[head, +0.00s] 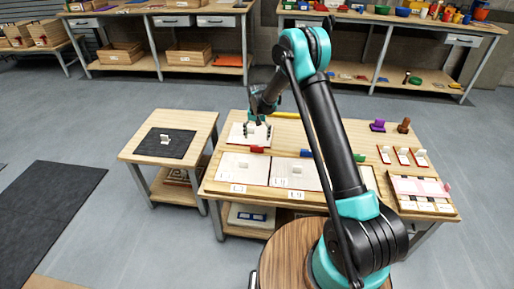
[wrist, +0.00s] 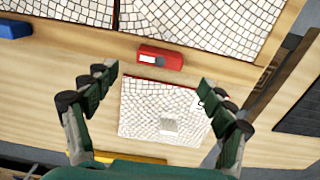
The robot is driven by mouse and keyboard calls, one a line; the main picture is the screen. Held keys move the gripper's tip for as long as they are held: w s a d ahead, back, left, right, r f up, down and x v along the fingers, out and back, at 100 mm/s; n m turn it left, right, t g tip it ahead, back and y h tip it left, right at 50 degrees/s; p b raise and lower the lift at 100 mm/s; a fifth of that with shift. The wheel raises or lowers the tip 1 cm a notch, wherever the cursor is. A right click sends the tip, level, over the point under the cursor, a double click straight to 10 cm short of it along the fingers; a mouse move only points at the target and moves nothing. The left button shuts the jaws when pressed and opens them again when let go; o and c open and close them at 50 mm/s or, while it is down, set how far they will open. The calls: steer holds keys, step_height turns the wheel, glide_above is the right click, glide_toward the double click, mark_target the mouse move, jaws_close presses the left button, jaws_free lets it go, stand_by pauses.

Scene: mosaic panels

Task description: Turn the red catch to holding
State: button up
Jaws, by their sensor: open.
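The red catch (head: 257,150) lies on the table between the small far mosaic panel (head: 239,138) and a larger near panel (head: 228,166). In the wrist view, the red catch (wrist: 160,58) is a small block with a pale mark on its face, just beyond the small panel (wrist: 140,112); I cannot tell which position it is in. My gripper (head: 257,128) is above the small panel. Its fingers are wide apart and empty in the wrist view (wrist: 156,82), with the catch ahead of the gap between them.
A blue catch (head: 306,153) sits right of the red one, and a yellow bar (head: 285,115) lies behind. Purple (head: 377,126) and brown (head: 403,126) pieces stand at the table's right. A side table (head: 199,127) with a dark mat stands left, with a gap between.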

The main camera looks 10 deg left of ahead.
mark_target(257, 146)
step_height(257, 146, down, 7)
steer(key=shift+f, duration=0.2)
stand_by(0.3)
steer(key=c, duration=1.2)
steer(key=shift+o, duration=0.2)
